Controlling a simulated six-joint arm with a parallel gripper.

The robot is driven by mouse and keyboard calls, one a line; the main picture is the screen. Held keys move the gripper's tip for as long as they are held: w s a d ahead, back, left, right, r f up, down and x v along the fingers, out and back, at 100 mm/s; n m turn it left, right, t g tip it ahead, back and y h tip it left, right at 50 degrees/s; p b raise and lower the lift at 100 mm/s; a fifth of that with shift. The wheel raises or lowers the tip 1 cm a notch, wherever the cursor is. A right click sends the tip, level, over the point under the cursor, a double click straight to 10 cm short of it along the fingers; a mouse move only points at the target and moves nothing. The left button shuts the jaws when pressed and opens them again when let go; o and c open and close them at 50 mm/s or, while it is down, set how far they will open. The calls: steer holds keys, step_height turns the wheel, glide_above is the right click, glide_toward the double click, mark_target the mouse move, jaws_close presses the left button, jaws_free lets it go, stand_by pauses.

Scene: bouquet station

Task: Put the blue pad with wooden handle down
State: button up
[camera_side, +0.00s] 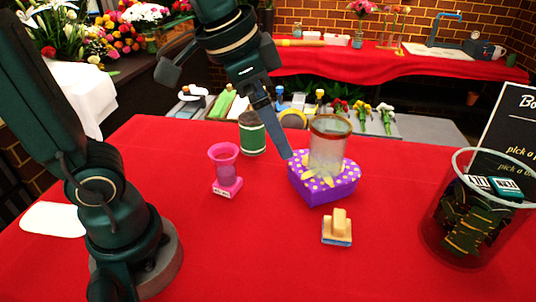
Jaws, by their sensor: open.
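The blue pad with wooden handle (337,229) stands on the red tablecloth (270,258), front of centre. Its light wooden handle points up and its blue pad is underneath, against the cloth. My gripper (284,146) is open, with nothing seen between its fingers. It is up and to the left of the pad in the picture, apart from it, close to the left side of a purple box. The fingers overlap in this view, so their gap is hard to see.
A purple dotted box (323,190) is behind the pad, with a brown-rimmed glass (328,148) on or behind it. A pink vase (226,172) and green spool (250,134) stand left. A clear bin (431,220) stands right. The front cloth is clear.

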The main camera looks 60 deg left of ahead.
steer(key=w+d+f+m+g, duration=0.2)
steer(key=w+d+f+m, duration=0.15)
steer(key=w, duration=0.35)
steer(key=g, duration=0.2)
glide_toward(340, 217)
steer(key=shift+w+a+f+m, duration=0.35)
steer(key=shift+w+a+f, duration=0.1)
steer(key=shift+a+f, duration=0.25)
steer(key=shift+m+g, duration=0.3)
steer(key=shift+g, duration=0.1)
steer(key=f, duration=0.1)
steer(key=d+f, duration=0.1)
steer(key=f, duration=0.2)
steer(key=shift+d+f, duration=0.15)
steer(key=shift+d, duration=0.15)
steer(key=shift+s+f, duration=0.1)
steer(key=shift+f, duration=2.7)
steer(key=shift+c, duration=0.3)
steer(key=c, duration=1.5)
